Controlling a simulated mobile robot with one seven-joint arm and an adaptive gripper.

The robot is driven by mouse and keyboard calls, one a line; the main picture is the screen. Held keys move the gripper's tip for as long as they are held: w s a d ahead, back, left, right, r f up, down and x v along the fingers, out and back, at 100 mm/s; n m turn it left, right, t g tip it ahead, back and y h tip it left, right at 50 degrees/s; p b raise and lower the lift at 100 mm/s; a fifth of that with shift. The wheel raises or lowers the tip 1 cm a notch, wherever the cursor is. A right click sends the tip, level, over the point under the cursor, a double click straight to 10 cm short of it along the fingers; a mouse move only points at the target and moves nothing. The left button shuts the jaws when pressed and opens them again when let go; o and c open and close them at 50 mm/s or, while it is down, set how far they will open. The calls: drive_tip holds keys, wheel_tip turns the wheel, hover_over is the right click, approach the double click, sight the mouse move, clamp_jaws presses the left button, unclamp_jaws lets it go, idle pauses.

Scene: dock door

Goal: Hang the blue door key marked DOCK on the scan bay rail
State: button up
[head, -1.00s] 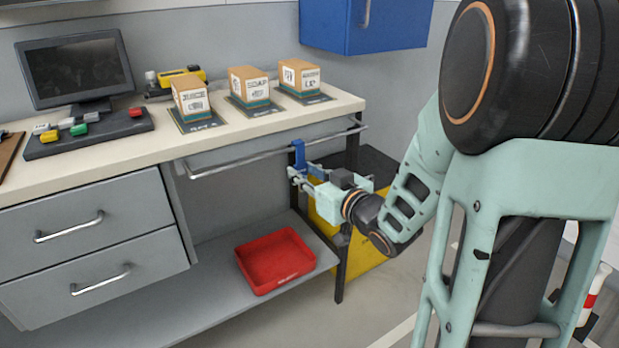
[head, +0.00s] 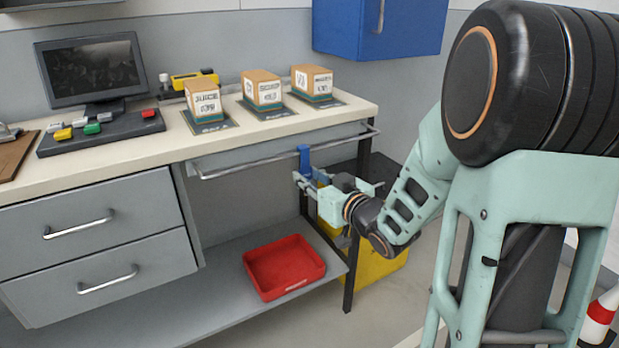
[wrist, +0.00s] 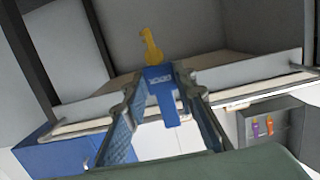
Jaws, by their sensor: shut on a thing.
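My gripper (head: 306,182) is shut on the key from the right, just below rail height. In the wrist view, the blue key (wrist: 160,82) sits between the fingers of my gripper (wrist: 158,98), with faint light lettering that I cannot read. A yellow key-shaped piece (wrist: 151,48) sticks out beyond it.
Three boxes (head: 262,90) stand on the counter (head: 150,135) above the rail. A red tray (head: 284,266) lies on the lower shelf, and a yellow bin (head: 375,263) stands behind my gripper. A blue cabinet (head: 376,27) hangs at the back. Purple and orange tags (wrist: 262,127) hang in the wrist view.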

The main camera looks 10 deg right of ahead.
drive_tip(key=o, duration=1)
drive_tip(key=shift+c, duration=0.2)
drive_tip(key=shift+s, duration=0.1)
